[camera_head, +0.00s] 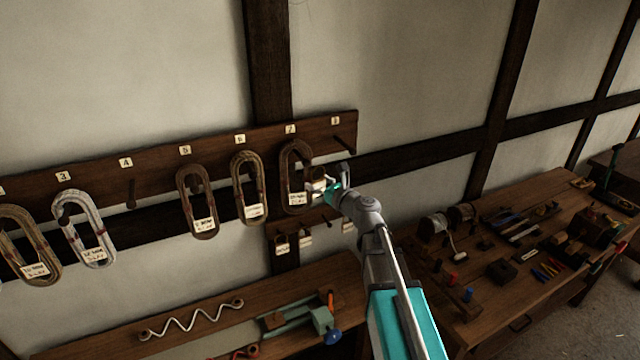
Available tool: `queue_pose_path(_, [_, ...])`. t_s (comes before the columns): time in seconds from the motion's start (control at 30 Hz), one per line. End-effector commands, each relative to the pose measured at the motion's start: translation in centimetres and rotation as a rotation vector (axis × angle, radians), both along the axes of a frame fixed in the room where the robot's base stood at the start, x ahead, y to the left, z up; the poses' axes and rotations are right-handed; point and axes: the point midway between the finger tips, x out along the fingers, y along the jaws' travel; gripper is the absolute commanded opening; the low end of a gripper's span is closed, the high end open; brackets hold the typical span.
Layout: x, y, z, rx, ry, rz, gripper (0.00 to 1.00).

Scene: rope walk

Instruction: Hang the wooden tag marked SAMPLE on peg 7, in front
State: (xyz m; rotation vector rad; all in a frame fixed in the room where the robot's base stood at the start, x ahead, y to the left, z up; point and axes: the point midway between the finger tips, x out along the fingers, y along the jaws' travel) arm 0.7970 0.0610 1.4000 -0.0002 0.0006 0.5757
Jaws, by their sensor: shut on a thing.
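A dark rope coil (284,170) hangs on the peg under the label 7 (290,129), with a pale tag (297,198) at its lower end. My gripper (327,189) is just right of this coil, in front of the peg board (220,148). It is shut on a small wooden tag (317,174) held beside the coil. The writing on the held tag is too small to read. The peg 7 itself is mostly hidden by the coil, and I cannot tell whether the tag touches the coil.
Peg 8 (345,143) is bare, to the upper right of my gripper. More coils hang at the left, and peg 4 (131,192) is bare. Several small tags (282,244) hang on a lower rail. Workbenches with tools (520,235) stand below and right.

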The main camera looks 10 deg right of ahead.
Motion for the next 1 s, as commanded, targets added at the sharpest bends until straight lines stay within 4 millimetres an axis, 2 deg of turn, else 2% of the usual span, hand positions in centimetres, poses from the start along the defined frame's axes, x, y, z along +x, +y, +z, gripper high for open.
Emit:
queue_pose_path(0.47, [0.2,0.1,-0.1,0.0,0.0,0.0,0.44])
queue_pose_path(1.0, [2.0,0.7,-0.2,0.0,0.0,0.001,0.44])
